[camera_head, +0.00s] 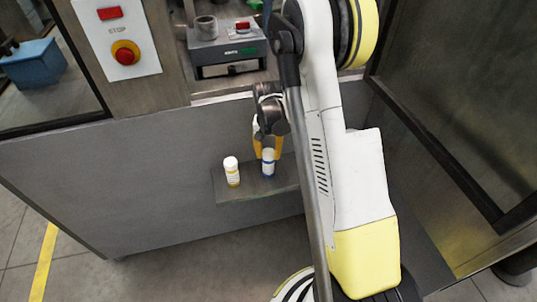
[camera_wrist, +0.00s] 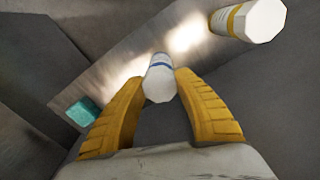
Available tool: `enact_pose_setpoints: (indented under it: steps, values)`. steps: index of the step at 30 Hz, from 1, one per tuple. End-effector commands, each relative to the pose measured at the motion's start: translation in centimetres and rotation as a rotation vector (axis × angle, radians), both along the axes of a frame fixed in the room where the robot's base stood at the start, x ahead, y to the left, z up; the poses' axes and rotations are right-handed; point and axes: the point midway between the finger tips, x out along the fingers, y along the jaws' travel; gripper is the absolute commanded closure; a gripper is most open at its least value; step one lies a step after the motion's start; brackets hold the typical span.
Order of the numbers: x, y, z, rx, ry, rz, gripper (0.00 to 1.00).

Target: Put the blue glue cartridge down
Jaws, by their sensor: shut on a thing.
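The blue glue cartridge (camera_head: 268,164) is white with a blue band and stands about upright at the small grey shelf (camera_head: 238,195) on the front of the machine. My gripper (camera_head: 268,145) is above and behind it, its yellow fingers partly hidden by my arm. In the wrist view the cartridge (camera_wrist: 159,80) is between the two fingertips (camera_wrist: 159,79), and the fingers are shut on it. Its base is low over the shelf or on it; I cannot tell which.
A white cartridge with a yellow band (camera_head: 231,171) stands on the shelf, left of the blue one, with a gap between. A teal block (camera_wrist: 84,111) shows in the wrist view. A red stop button (camera_head: 125,53) is on the panel above left.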

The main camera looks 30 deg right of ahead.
Motion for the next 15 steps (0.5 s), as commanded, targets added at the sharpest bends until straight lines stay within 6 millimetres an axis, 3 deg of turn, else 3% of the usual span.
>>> enact_pose_setpoints:
  steps: [5,6,7,15]
  values:
    - [0.00,-0.01,-0.44,0.000,0.000,0.000,1.00]
    - [0.00,0.00,-0.36,0.000,0.000,0.000,0.54]
    - [0.00,0.00,-0.32,0.000,0.000,0.000,0.45]
    - [0.00,0.00,-0.28,0.000,0.000,0.000,0.44]
